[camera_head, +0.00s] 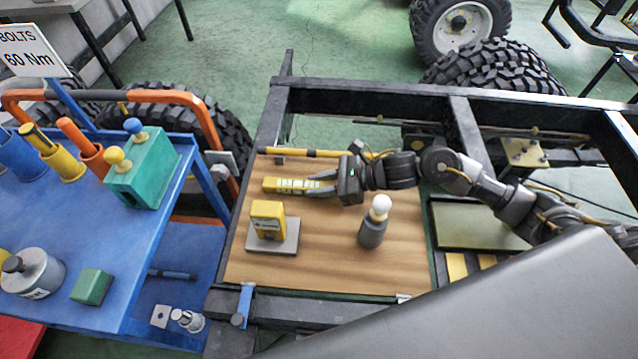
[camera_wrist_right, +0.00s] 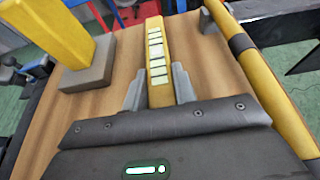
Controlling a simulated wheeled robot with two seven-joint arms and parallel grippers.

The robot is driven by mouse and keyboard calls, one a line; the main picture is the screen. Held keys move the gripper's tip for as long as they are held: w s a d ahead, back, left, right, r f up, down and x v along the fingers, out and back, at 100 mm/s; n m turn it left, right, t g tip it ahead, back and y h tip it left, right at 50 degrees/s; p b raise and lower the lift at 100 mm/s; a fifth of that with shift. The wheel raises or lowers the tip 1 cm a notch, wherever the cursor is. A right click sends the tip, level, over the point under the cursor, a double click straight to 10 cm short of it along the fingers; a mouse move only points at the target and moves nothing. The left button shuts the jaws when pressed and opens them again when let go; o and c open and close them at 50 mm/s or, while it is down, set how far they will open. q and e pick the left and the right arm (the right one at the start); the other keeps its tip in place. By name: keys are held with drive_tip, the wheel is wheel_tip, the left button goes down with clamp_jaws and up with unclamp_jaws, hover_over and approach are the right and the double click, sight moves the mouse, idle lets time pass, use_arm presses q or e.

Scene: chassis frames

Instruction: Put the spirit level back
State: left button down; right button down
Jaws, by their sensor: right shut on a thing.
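The spirit level appears to be the yellow bar with a row of pale windows (camera_head: 284,185). It lies lengthwise between the fingers of my right gripper (camera_head: 322,183), over the wooden board (camera_head: 330,262). In the right wrist view the bar (camera_wrist_right: 157,60) points away from me, with the fingers (camera_wrist_right: 158,95) closed on both its sides. I cannot tell whether it touches the board. My left gripper is not in view.
A yellow block on a grey base (camera_head: 268,225) and a grey bottle with a white top (camera_head: 374,225) stand on the board. A yellow tube (camera_head: 308,153) runs along its back edge. The blue cart (camera_head: 70,240) with tools is at left. The board's front is clear.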

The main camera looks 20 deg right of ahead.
drive_tip(key=c, duration=1.1)
unclamp_jaws()
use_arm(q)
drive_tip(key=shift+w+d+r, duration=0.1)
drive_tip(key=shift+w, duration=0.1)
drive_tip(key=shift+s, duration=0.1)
use_arm(e)
drive_tip(key=shift+d+r, duration=0.15)
drive_tip(key=shift+d, duration=0.1)
drive_tip(key=b+v, duration=0.1)
drive_tip(key=v, duration=0.9)
drive_tip(key=shift+s, duration=0.1)
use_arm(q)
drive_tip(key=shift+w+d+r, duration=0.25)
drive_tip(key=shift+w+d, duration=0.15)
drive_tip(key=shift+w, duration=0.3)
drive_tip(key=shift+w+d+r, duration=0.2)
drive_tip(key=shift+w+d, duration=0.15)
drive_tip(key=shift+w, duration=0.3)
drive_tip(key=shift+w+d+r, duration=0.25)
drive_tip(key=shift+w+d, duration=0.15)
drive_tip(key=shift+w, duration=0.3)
use_arm(e)
drive_tip(key=shift+v, duration=0.75)
